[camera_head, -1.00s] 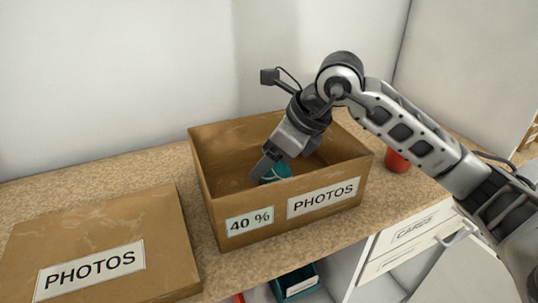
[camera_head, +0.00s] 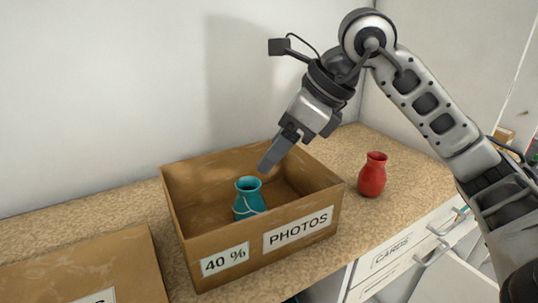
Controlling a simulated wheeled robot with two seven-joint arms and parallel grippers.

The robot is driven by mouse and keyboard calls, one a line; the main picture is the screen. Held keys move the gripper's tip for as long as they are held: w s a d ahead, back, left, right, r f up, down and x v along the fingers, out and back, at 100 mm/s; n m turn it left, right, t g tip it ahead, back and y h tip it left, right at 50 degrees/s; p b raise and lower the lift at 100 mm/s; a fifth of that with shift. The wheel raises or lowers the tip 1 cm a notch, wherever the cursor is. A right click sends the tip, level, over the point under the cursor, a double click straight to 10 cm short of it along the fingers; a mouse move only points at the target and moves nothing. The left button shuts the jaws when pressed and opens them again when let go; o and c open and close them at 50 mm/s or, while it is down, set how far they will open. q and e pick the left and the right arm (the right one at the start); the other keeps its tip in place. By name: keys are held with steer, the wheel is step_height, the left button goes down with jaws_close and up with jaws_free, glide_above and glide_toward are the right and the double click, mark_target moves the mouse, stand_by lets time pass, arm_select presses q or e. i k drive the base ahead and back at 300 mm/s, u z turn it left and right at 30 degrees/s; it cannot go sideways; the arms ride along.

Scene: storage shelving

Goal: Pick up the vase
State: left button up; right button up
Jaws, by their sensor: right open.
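A teal vase (camera_head: 248,199) with pale lines stands upright inside the open cardboard box (camera_head: 222,249) labelled "40 %" and "PHOTOS". Its lower part is hidden by the box's front wall. A red vase (camera_head: 373,175) stands upright on the counter, to the right of the box. My right gripper (camera_head: 268,168) is open and empty above the box, up and to the right of the teal vase and apart from it. My left gripper is not in view.
A second cardboard box (camera_head: 85,268) stands on the counter at the lower left. The speckled counter (camera_head: 415,177) has free room around the red vase. A wall rises behind, and drawers marked "CARDS" (camera_head: 392,253) are below the front edge.

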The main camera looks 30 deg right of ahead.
mark_target(372, 177)
steer(key=k, duration=1)
